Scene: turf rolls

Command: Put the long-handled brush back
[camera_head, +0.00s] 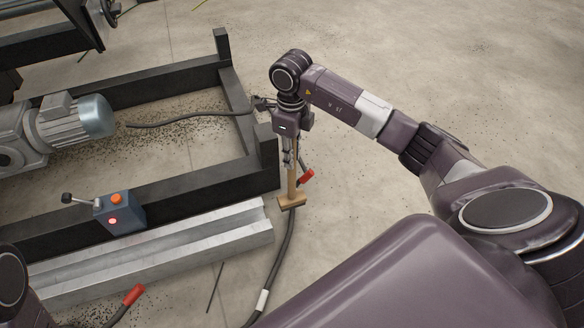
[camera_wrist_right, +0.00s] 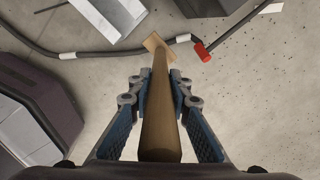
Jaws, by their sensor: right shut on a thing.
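The long-handled brush has a tan wooden handle and a small wooden head block (camera_head: 291,202). My right gripper (camera_head: 288,155) is shut on its handle, with the head pointing down beside the corner of the dark frame. In the right wrist view the handle (camera_wrist_right: 160,110) runs between the two fingers of the right gripper (camera_wrist_right: 160,92), and the head lies at its far end. I cannot tell whether the head touches the floor. My left gripper is not in view; only a bit of my left arm shows at the lower left.
A dark steel frame (camera_head: 190,177) with a motor (camera_head: 70,122) fills the left. A control box (camera_head: 119,213) with a lever stands near a pale metal beam (camera_head: 160,250). A black cable (camera_head: 275,270) and red-ended piece (camera_head: 306,176) lie near the brush. Open floor extends behind my right arm.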

